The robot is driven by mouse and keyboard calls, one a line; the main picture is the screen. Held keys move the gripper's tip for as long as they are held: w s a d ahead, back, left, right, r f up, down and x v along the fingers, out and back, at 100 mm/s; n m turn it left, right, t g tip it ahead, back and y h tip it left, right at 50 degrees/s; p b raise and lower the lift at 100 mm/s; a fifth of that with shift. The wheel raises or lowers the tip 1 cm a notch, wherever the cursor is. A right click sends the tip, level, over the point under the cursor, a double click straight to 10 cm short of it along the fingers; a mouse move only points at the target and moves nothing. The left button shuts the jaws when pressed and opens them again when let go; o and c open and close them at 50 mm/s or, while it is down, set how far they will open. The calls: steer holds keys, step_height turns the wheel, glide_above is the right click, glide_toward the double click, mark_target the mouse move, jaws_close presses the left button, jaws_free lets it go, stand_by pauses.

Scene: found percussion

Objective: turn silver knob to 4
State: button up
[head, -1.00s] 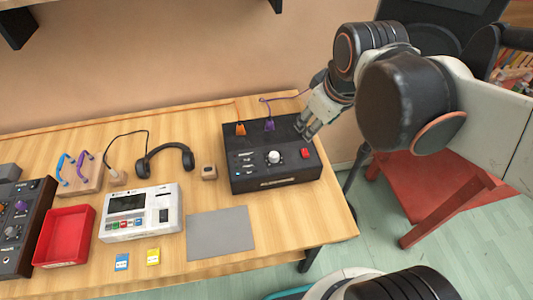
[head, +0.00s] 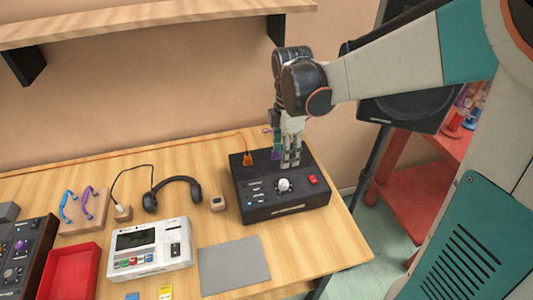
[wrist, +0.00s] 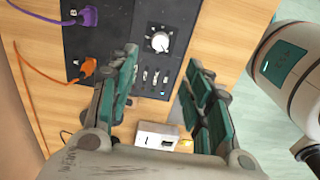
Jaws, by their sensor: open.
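The silver knob (head: 284,184) sits on the top of a black box (head: 262,208) at the right part of the table. In the wrist view the silver knob (wrist: 159,41) shows with a white scale around it; its numbers are too small to read. My gripper (head: 290,163) is open and hangs above the back of the box, behind the knob in the head view. In the wrist view my gripper (wrist: 158,92) has its fingers apart with nothing between them, and the knob lies beyond them, apart from the fingertips.
A red switch (head: 312,179) is right of the knob. An orange plug (head: 247,159) and a purple plug (wrist: 86,17) with cables are at the box's back. A grey mat (head: 234,266), white device (head: 150,263), headphones (head: 178,184) and red tray (head: 70,273) lie left.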

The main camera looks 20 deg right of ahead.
mark_target(284, 182)
step_height(284, 182, down, 13)
steer(key=b, duration=0.4)
steer(key=shift+r, duration=0.15)
steer(key=c, duration=1.1)
